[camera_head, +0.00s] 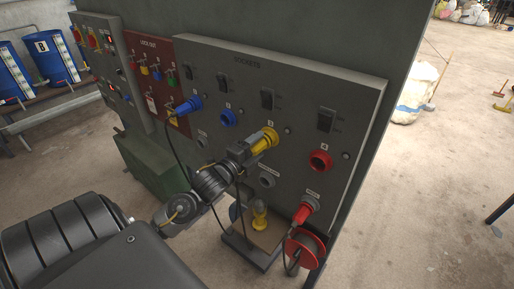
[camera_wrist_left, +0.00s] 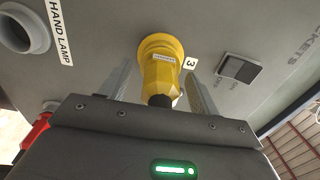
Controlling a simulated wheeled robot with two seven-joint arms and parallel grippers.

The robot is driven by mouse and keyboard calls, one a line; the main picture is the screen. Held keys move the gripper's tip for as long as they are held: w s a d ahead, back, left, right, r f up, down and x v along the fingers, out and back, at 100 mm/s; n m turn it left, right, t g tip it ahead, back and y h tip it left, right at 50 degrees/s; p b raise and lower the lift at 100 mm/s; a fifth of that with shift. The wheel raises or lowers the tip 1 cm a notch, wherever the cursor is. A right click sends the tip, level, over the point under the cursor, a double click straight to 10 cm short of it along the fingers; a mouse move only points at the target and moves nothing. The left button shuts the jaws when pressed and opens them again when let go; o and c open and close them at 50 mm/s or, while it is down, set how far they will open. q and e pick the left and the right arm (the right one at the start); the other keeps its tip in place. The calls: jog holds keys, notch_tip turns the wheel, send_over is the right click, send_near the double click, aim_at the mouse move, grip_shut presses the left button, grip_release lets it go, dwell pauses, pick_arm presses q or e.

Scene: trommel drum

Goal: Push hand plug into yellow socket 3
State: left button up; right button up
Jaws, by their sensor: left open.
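The yellow plug (camera_wrist_left: 162,75) sits against the yellow socket (camera_wrist_left: 160,45), marked 3 in the left wrist view. It points straight at the panel, and its collar meets the socket ring. How deep it sits is not clear. In the head view the yellow socket (camera_head: 269,135) is partly covered by my gripper. My left gripper (camera_head: 257,146) is at the plug. In the wrist view its two fingers (camera_wrist_left: 159,90) stand apart on either side of the plug, with gaps showing. My right gripper is not in view.
The panel (camera_head: 340,95) also holds a blue plug (camera_head: 188,105), an empty blue socket (camera_head: 228,118), a red socket (camera_head: 320,160), a grey socket (camera_head: 267,181) and a red plug (camera_head: 303,213). A yellow fitting (camera_head: 260,215) and a cable reel (camera_head: 305,250) stand below. Cables hang near my arm.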

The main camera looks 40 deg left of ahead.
pick_arm(q)
jog(key=s+b, duration=0.1)
jog(key=s, duration=0.9)
jog(key=shift+s+b, duration=0.35)
jog(key=shift+b, duration=0.05)
jog(key=shift+d, duration=0.1)
